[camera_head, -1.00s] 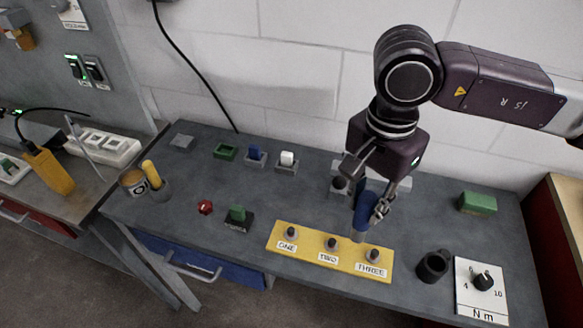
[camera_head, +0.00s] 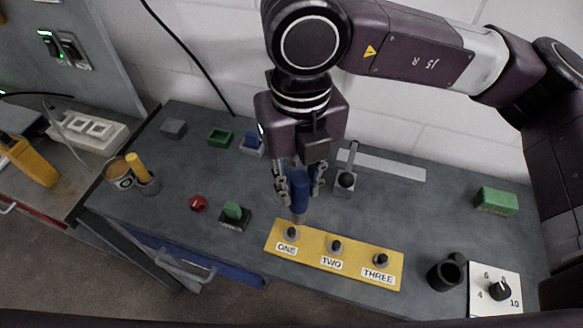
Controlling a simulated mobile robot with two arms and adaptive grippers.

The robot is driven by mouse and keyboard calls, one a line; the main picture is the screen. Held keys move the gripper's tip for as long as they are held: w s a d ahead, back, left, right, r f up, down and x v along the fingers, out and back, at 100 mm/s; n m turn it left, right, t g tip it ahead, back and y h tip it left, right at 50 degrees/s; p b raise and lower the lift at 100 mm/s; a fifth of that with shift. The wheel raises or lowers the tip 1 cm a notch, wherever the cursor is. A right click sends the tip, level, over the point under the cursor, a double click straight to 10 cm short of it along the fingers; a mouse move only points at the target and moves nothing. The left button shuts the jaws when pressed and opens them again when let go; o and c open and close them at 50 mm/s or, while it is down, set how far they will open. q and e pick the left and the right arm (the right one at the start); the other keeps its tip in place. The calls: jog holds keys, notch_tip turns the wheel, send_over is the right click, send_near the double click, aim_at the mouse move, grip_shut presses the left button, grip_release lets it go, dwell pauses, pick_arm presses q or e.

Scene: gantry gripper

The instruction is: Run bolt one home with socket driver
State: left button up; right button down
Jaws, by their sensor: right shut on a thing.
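My right gripper (camera_head: 300,188) is shut on the socket driver (camera_head: 300,192), which has a blue handle and a grey lower end. The driver points down and its tip is just above or at bolt one (camera_head: 292,233); I cannot tell whether they touch. Bolt one stands at the left end of the yellow plate (camera_head: 312,256), behind the label ONE. Bolt two (camera_head: 335,245) and bolt three (camera_head: 381,259) stand to its right on the same plate. My left gripper does not show.
A dark cup (camera_head: 446,271) and a torque dial marked Nm earlier (camera_head: 498,290) are at the right. A green block (camera_head: 496,201) lies at the back right. A red knob (camera_head: 198,203) and a green switch (camera_head: 234,214) sit left of the plate. A grey bar (camera_head: 390,166) lies behind.

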jog(key=shift+w+a+m, duration=0.1)
jog(key=shift+a+m, duration=0.45)
jog(key=shift+m, duration=0.35)
jog(key=shift+a+m, duration=0.1)
jog(key=shift+m, duration=0.2)
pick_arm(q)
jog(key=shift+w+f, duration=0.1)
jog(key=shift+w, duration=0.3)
pick_arm(e)
jog(key=shift+r, duration=0.1)
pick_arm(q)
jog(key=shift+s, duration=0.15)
pick_arm(e)
jog(key=shift+f+b, duration=0.2)
jog(key=shift+b, duration=0.55)
notch_tip(320, 180, down, 5)
jog(key=b, duration=0.5)
jog(key=shift+r+b, duration=0.1)
jog(key=shift+b, duration=0.2)
pick_arm(q)
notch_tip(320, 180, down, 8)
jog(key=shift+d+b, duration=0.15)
jog(key=shift+b, duration=0.2)
pick_arm(e)
jog(key=shift+f, duration=0.25)
pick_arm(q)
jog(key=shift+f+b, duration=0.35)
jog(key=shift+b, duration=0.15)
